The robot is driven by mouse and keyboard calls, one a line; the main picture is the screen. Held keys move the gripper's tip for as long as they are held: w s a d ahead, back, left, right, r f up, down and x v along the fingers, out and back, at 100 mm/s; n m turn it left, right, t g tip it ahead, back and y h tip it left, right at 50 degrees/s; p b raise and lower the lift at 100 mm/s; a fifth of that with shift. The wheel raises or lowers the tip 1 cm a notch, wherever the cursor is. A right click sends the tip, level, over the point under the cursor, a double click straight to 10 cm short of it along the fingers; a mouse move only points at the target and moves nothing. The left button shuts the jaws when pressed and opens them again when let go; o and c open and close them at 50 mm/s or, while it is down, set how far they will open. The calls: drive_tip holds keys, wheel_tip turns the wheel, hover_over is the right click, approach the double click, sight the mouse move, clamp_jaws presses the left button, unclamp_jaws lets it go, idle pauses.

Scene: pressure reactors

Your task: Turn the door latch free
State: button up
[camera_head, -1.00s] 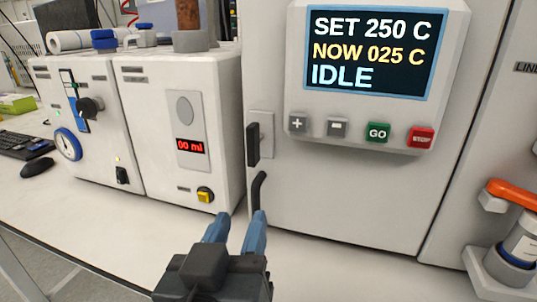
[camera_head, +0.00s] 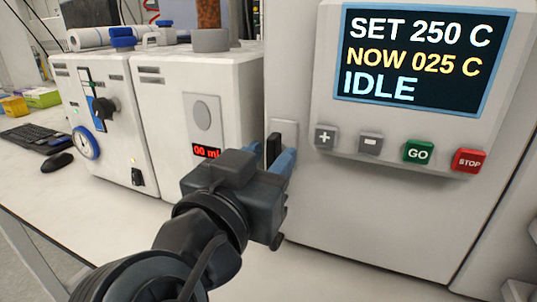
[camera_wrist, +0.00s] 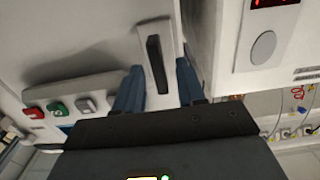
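The door latch is a black upright bar (camera_head: 273,149) on a light plate at the left edge of the grey reactor door (camera_head: 345,215). My gripper (camera_head: 278,158) is at the latch, with its blue fingers pointing at the door. In the wrist view the latch (camera_wrist: 157,62) shows between the two spread fingers (camera_wrist: 160,85), with gaps on both sides. The gripper is open and not closed on the latch. In the head view my gripper body hides the lower latch and most of the door handle below it.
A display panel (camera_head: 425,60) reading SET 250 C, NOW 025 C, IDLE juts out right of the latch, with buttons such as GO (camera_head: 418,152) and STOP (camera_head: 468,160) below. A white dosing unit (camera_head: 160,100) stands close on the left.

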drive_tip(key=shift+w+d, duration=0.1)
drive_tip(key=shift+w, duration=0.1)
drive_tip(key=shift+c, duration=0.2)
clamp_jaws()
